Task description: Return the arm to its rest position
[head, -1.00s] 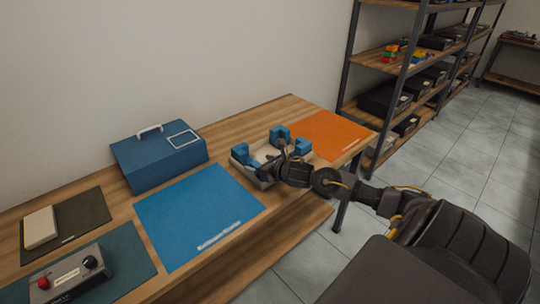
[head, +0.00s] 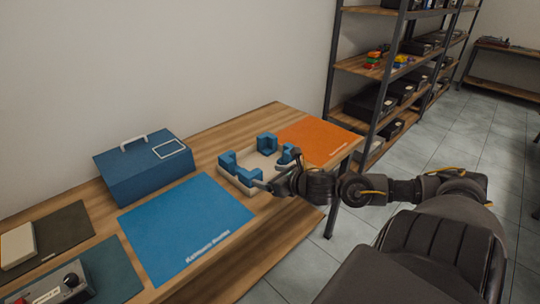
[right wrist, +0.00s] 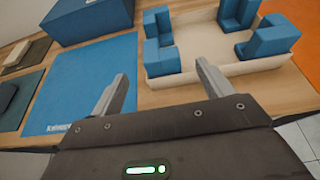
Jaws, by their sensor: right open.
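My right gripper (head: 277,172) is at the front right edge of a pale tray with blue corner blocks (head: 246,190). In the right wrist view the right gripper's (right wrist: 161,88) two fingers are spread apart, with nothing between them. The tray (right wrist: 215,70) lies just beyond the right finger; I cannot tell whether they touch. My right arm stretches in from the right of the head view, over the table's front edge. My left gripper is not in view.
The wooden table (head: 205,257) carries a blue mat (head: 180,225), an orange mat (head: 318,140), a blue box with a handle (head: 145,170) and a control box with a knob (head: 60,285). A shelf rack (head: 375,68) stands behind right. Floor (head: 420,150) shows beyond the table.

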